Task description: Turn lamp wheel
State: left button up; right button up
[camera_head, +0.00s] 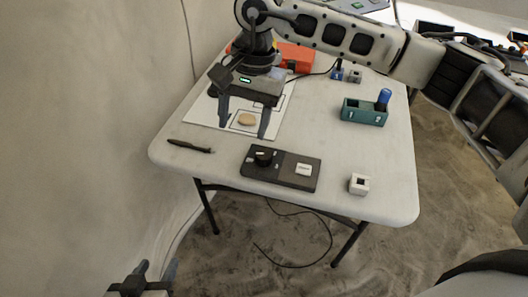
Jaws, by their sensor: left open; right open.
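A dark control box (282,174) lies near the front edge of the table. It has a round black knob (264,156), likely the lamp wheel, on its left half and a white switch (304,169) on its right half. My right gripper (243,129) hangs over the white marked sheet, behind and left of the box, fingers down and open. A tan round piece (246,119) shows between its fingers on the sheet; I cannot tell whether they touch it. My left gripper (156,270) is at the bottom left edge, partly cut off, open, away from the table.
A dark pen-like tool (191,146) lies left of the box, and a small white cube (359,184) right of it. A teal holder (363,112) with a blue-topped item (384,97) stands behind. An orange case (296,57) is at the back. My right arm spans the table's far side.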

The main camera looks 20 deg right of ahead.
jog(key=r+t+h, duration=0.1)
jog(key=r+h, duration=0.1)
send_over(264, 154)
jog(key=shift+n, duration=0.3)
notch_tip(264, 154, down, 16)
jog(key=shift+r+p, duration=0.1)
jog(key=shift+p, duration=0.55)
jog(key=c, duration=1)
